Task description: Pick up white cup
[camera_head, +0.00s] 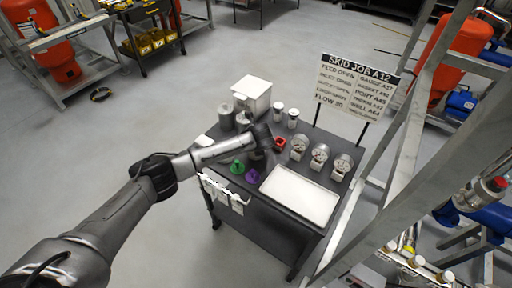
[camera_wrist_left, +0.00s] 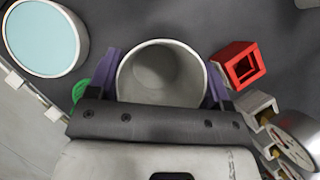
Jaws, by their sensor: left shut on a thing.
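The white cup (camera_wrist_left: 160,74) stands between the two fingers of my left gripper (camera_wrist_left: 161,80) in the left wrist view, its open round mouth facing the camera. One finger is on each side of its wall, and the gripper is shut on it. The cup's inside looks empty. In the head view my left gripper (camera_head: 262,143) is over the back-left part of the dark table (camera_head: 262,213), and the cup is mostly hidden by it. I cannot tell whether the cup's base touches the table. My right gripper is in neither view.
A red square block (camera_head: 280,143) and several gauges (camera_head: 319,155) are right of the gripper. A grey cylinder (camera_head: 226,118) and white box (camera_head: 252,95) stand behind. Green (camera_head: 237,167) and purple (camera_head: 252,175) pieces and a white tray (camera_head: 300,194) are in front. A sign (camera_head: 355,88) stands back right.

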